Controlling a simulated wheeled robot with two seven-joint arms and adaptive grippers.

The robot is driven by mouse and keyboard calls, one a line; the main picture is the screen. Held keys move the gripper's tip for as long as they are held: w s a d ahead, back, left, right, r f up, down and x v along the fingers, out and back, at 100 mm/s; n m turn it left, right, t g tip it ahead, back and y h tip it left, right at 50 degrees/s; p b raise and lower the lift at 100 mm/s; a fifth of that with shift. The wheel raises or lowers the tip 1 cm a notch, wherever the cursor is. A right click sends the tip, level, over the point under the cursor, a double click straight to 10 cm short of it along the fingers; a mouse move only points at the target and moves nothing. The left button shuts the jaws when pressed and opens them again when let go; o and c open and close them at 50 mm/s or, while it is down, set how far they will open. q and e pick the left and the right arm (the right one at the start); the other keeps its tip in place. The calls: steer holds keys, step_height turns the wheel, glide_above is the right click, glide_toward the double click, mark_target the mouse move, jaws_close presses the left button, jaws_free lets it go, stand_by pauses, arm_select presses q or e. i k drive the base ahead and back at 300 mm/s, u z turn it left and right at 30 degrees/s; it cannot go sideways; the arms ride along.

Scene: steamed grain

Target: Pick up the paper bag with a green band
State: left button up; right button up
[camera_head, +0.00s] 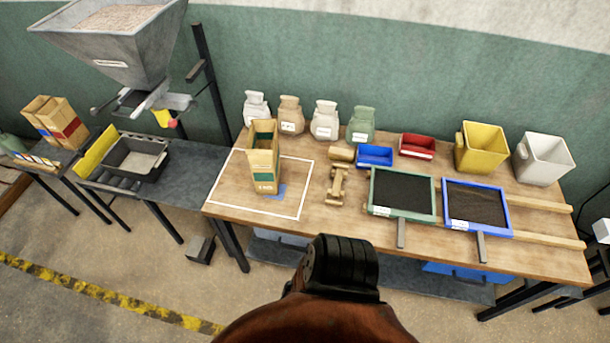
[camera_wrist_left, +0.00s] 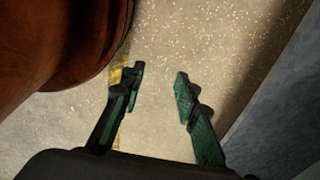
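The paper bag with a green band (camera_head: 263,160) stands upright on the wooden table (camera_head: 330,250), inside a white taped rectangle, beside a small blue patch. Its top looks open. My left gripper (camera_wrist_left: 159,82) shows only in the left wrist view. Its two green-padded fingers are apart with nothing between them, above the speckled floor, away from the bag. My right gripper is in neither view.
Paper bags with blue and red bands (camera_head: 68,128) stand on a side table at the left. A hopper (camera_head: 120,45) hangs above a grey tray (camera_head: 137,158). Behind the bag are several small sacks; a wooden scoop (camera_head: 338,185) and framed sieves (camera_head: 403,222) lie to its right.

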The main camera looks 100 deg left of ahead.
mark_target(262, 147)
steer(key=u, duration=0.05)
steer(key=i, duration=0.4)
steer(key=u, duration=2.7)
